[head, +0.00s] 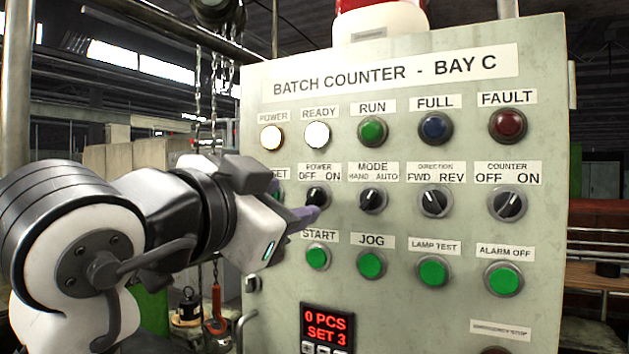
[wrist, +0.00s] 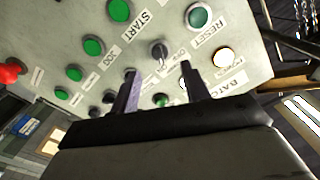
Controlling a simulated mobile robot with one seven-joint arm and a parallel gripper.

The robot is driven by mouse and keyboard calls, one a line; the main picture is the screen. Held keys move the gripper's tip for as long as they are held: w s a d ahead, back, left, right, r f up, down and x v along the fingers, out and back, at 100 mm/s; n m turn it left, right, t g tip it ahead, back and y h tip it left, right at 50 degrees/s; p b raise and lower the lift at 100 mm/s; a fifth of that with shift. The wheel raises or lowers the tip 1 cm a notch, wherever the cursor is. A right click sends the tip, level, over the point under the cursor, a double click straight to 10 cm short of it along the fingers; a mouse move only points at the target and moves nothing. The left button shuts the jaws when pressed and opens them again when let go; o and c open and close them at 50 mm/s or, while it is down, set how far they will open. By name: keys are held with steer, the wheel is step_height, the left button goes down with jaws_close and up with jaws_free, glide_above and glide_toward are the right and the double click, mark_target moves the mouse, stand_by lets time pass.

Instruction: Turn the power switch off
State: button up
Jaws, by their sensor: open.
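The power switch (head: 317,196) is a black rotary knob under a "POWER OFF ON" label on the panel. Its lower part is close behind my fingers in the head view, and I cannot tell surely which way it points. In the wrist view the power switch (wrist: 158,50) shows just beyond and between the two fingertips. My gripper (head: 308,216) is open and empty in front of the panel, its fingers pointing at the knob. In the wrist view my gripper (wrist: 158,70) has one dark finger on each side of the knob. Contact with the knob is not visible.
The POWER lamp (head: 271,137) and READY lamp (head: 317,134) glow white above. The MODE knob (head: 373,200) is close to the right, the green START button (head: 317,257) just below. The RESET button (wrist: 198,16) is to the other side, partly hidden by my arm in the head view.

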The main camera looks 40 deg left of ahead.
mark_target(310, 196)
steer(key=p+x, duration=0.1)
steer(key=x, duration=0.4)
steer(key=shift+w+a, duration=0.15)
steer(key=shift+w, duration=0.15)
steer(key=c, duration=1)
steer(key=shift+n, duration=0.4)
steer(key=n+b, duration=0.1)
steer(key=n, duration=0.4)
steer(key=shift+n, duration=0.3)
steer(key=n+b, duration=0.1)
steer(key=n, duration=0.4)
steer(key=shift+a+n+b, duration=0.1)
steer(key=shift+n+b, duration=0.2)
steer(key=shift+b, duration=0.05)
